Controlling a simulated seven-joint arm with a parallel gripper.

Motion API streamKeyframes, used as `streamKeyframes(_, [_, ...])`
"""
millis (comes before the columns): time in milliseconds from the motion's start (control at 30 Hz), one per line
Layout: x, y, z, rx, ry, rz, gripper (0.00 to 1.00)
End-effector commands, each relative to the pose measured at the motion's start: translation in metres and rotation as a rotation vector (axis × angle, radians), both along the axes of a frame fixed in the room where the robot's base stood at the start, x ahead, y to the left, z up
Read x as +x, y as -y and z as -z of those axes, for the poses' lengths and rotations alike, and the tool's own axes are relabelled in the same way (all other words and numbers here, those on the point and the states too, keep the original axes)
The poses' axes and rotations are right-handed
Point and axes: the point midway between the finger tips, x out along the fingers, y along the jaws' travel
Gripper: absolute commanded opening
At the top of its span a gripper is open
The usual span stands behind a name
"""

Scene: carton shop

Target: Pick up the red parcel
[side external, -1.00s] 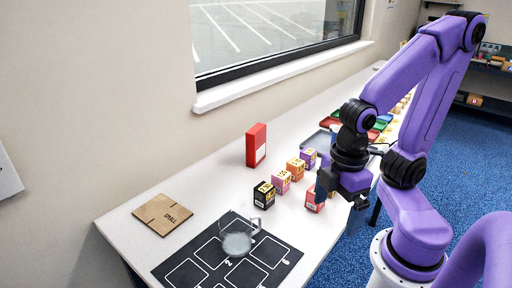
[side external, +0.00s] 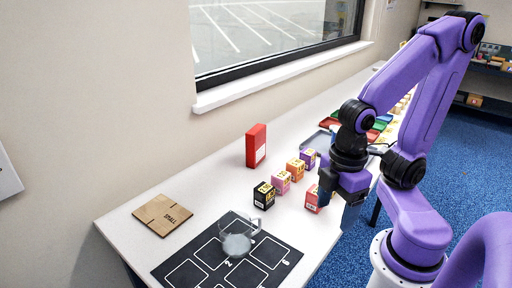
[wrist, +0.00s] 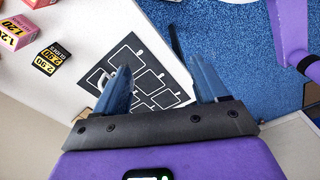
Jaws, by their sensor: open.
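A small red box (side external: 312,199) with a white label stands on the white table, at the near end of a group of small boxes. A taller red box (side external: 256,146) stands upright farther back; I cannot tell from looks alone which one is the red parcel. My gripper (side external: 338,205) is open, just right of the small red box and apart from it, partly in front of it. In the wrist view my gripper (wrist: 160,82) shows two spread fingers with nothing between them. A red box (wrist: 38,3) is cut off at the top there; I cannot tell which it is.
Black (side external: 264,196), pink (side external: 281,182), orange (side external: 296,168) and purple (side external: 308,158) boxes stand in a row close by. A clear glass cup (side external: 237,243) stands on the black mat (side external: 168,268). A wooden SMALL board (side external: 162,214) lies left. Trays lie behind.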

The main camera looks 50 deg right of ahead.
Motion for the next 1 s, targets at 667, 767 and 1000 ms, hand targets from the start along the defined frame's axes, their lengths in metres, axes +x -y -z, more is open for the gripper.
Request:
streamKeyframes(667, [0.223, 0.020, 0.027, -0.749, 0.052, -0.216, 0.72])
streamKeyframes(767, [0.259, 0.030, 0.035, -0.878, 0.029, -0.254, 0.72])
streamKeyframes(1000, [0.335, 0.062, 0.060, -1.176, -0.049, -0.349, 0.72])
